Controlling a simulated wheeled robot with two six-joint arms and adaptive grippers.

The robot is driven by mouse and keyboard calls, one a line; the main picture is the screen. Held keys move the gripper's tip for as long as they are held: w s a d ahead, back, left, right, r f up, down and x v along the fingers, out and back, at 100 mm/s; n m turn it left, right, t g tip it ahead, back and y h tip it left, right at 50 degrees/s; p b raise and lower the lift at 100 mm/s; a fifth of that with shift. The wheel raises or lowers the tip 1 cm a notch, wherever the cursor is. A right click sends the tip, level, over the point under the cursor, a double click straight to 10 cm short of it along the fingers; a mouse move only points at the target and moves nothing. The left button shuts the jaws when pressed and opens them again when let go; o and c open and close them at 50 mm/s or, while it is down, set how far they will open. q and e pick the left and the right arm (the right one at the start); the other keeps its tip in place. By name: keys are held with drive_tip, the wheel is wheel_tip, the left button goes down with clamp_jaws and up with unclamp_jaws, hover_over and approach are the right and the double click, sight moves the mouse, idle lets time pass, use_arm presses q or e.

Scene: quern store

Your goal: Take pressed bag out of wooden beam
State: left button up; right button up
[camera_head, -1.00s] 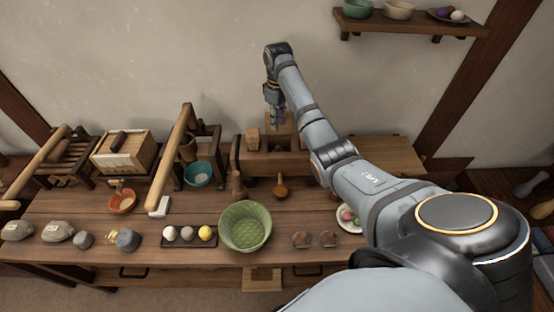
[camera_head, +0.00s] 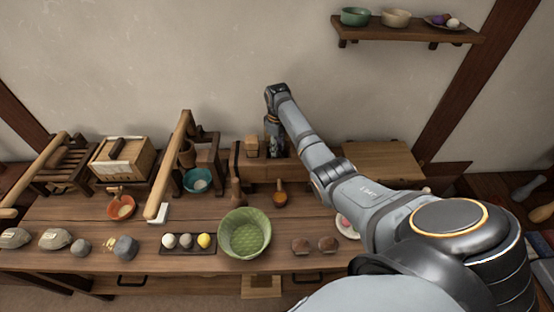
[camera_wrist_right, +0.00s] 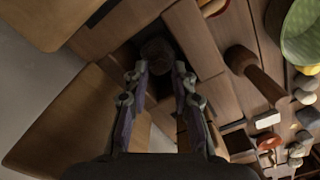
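The wooden beam (camera_head: 262,174) is a dark heavy block at the back of the table, with a recess behind its front face. In the right wrist view the wood (camera_wrist_right: 194,40) frames a dark recess. A dim round dark thing (camera_wrist_right: 157,50), which may be the pressed bag, sits in it; shade hides its details. My right gripper (camera_head: 273,140) points down at the recess. In the wrist view its two fingers (camera_wrist_right: 160,76) are apart with nothing clearly between them, and the round thing lies beyond the tips. My left gripper is out of view.
A green basket (camera_head: 245,233), a teal bowl (camera_head: 197,180) and a lever press frame (camera_head: 207,150) are nearby. A flat board (camera_head: 380,160) lies to the right.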

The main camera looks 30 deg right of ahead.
wheel_tip(320, 180, down, 2)
drive_tip(key=shift+f, duration=0.1)
clamp_jaws()
idle(0.4)
wheel_tip(320, 180, up, 10)
drive_tip(key=b, duration=0.1)
